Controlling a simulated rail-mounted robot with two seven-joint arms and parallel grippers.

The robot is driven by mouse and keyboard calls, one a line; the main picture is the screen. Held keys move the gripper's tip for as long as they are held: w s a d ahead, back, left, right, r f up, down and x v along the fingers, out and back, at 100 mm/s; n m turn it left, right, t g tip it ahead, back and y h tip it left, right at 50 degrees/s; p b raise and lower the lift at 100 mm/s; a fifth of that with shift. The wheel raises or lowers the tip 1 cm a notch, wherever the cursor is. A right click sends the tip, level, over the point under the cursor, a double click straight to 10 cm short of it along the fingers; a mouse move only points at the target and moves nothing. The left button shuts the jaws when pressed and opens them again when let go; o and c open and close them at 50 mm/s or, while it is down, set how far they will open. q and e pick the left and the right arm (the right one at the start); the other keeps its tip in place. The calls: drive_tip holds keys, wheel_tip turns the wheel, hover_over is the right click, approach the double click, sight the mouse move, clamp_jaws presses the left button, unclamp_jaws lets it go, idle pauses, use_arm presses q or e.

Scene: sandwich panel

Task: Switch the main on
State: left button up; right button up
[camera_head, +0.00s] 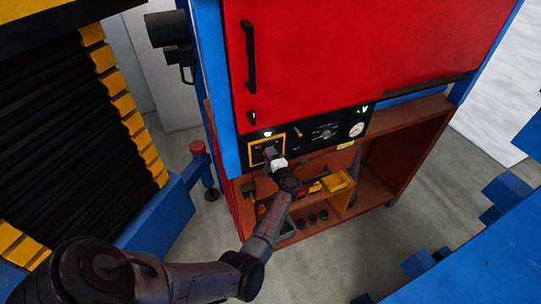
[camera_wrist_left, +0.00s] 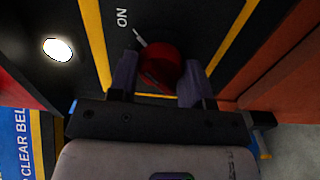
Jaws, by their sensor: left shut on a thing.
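The main switch is a round red knob (camera_wrist_left: 160,68) on a black plate with a yellow border (camera_head: 252,154). In the wrist view, my left gripper (camera_wrist_left: 157,80) has one finger on each side of the knob and is shut on it. A white "ON" label (camera_wrist_left: 123,17) and a short white line stand just beyond the knob, up and left. I cannot tell whether the knob's pointer is at that line. In the head view, my left gripper (camera_head: 272,155) is at the yellow-bordered plate and hides the knob. My right gripper is not in view.
A lit white lamp (camera_wrist_left: 57,49) is near the plate. Right of it are a control strip with a gauge (camera_head: 356,129) and a green display (camera_head: 362,110). The red door (camera_head: 330,55) is above.

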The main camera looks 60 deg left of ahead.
use_arm(q)
drive_tip(key=o, duration=0.9)
drive_tip(key=shift+d, duration=0.1)
drive_tip(key=d+p, duration=0.1)
drive_tip(key=d, duration=0.3)
drive_tip(key=s+d+p, duration=0.1)
drive_tip(key=d, duration=0.4)
drive_tip(key=s+d+p, duration=0.1)
drive_tip(key=d, duration=0.3)
drive_tip(key=shift+d, duration=0.25)
